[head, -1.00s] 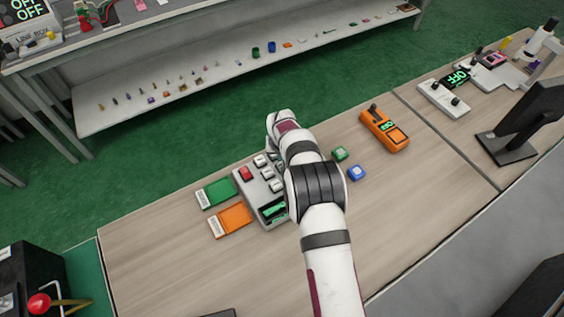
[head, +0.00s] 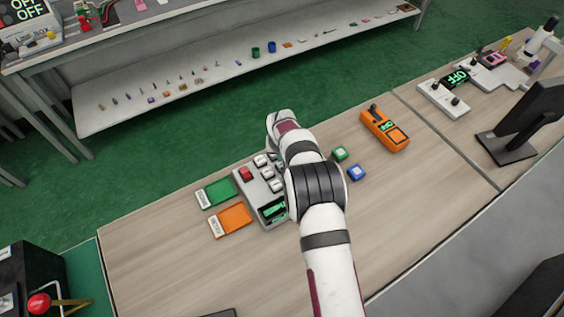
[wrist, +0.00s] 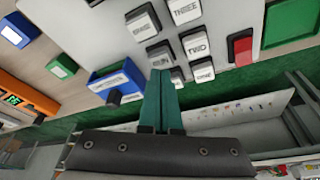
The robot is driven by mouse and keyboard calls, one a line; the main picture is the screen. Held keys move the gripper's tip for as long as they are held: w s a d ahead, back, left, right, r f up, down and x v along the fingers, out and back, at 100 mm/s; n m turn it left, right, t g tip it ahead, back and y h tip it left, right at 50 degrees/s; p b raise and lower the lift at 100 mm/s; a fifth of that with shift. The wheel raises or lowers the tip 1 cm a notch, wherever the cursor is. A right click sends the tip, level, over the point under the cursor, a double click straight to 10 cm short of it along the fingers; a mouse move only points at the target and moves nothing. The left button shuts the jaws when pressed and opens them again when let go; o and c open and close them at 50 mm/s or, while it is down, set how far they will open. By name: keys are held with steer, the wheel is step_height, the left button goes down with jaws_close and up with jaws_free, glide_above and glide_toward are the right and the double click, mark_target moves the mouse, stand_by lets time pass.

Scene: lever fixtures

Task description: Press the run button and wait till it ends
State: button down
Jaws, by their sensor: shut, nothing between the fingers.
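The grey control panel (head: 250,193) lies on the wooden bench, with several white buttons, a red button (head: 246,174) and a small display with green marks (head: 273,211). My arm covers its right part in the head view. In the wrist view the panel (wrist: 110,22) shows white buttons marked THREE (wrist: 186,10), TWO (wrist: 195,44) and ONE (wrist: 203,71), and the red button (wrist: 240,49). My gripper (wrist: 161,73) is shut and empty, its teal fingertips at a white button (wrist: 160,54) whose label I cannot read surely. Whether they touch it cannot be told.
A green tray (head: 216,193) and an orange tray (head: 231,219) lie left of the panel. Green (head: 340,153) and blue (head: 356,172) blocks and an orange switch box (head: 385,130) lie to the right.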

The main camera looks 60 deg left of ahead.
steer(key=shift+f, duration=0.85)
stand_by(0.3)
step_height(320, 180, up, 8)
stand_by(0.6)
